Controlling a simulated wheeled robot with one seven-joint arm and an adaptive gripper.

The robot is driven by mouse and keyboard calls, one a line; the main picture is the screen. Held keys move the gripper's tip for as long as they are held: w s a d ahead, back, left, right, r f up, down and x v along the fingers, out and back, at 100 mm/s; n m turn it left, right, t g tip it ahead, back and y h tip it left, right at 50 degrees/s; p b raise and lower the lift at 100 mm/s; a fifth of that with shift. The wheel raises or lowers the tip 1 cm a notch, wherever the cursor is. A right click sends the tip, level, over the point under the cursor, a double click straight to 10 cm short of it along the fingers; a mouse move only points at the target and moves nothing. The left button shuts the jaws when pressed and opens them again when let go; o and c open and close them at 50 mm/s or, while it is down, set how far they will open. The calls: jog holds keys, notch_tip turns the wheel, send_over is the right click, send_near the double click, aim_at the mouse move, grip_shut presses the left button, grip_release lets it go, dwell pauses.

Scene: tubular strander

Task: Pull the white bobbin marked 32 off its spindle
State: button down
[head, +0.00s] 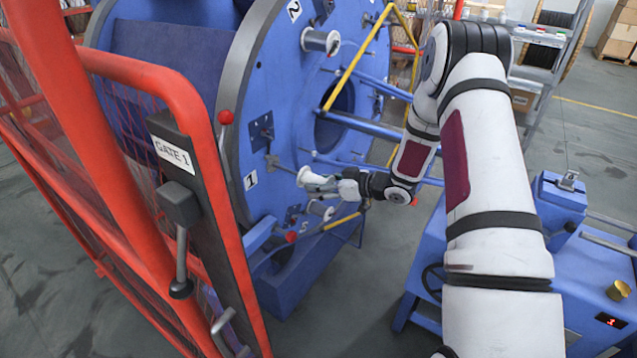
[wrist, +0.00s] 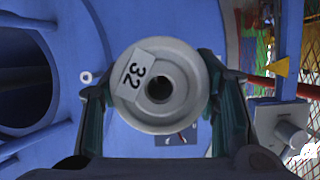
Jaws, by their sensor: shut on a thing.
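The white bobbin marked 32 (wrist: 182,88) fills the middle of the wrist view, its round end face and dark centre hole toward the camera. My gripper (wrist: 160,100) has one finger on each side of it and is shut on it. In the head view the bobbin (head: 303,176) is at the blue disc's face, near the label 1, with my gripper (head: 322,183) reaching it from the right. The spindle is hidden behind the bobbin, so I cannot tell how far along it the bobbin sits.
Another bobbin (head: 316,40) sits higher on the blue disc (head: 262,95), and one (head: 320,209) lies just below my gripper. Blue bars and a yellow frame (head: 358,58) stand behind. A red gate (head: 195,95) stands at left, a blue cabinet (head: 565,265) at right.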

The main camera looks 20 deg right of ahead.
jog(key=s+d+p, duration=0.2)
jog(key=s+d, duration=0.1)
jog(key=s, duration=0.2)
jog(key=shift+d, duration=0.3)
dwell(0.7)
jog(key=shift+s+d, duration=0.1)
jog(key=s+d+p, duration=0.1)
jog(key=s, duration=0.1)
jog(key=s+d, duration=0.1)
jog(key=s, duration=0.1)
jog(key=shift+d+p, duration=0.4)
dwell(0.6)
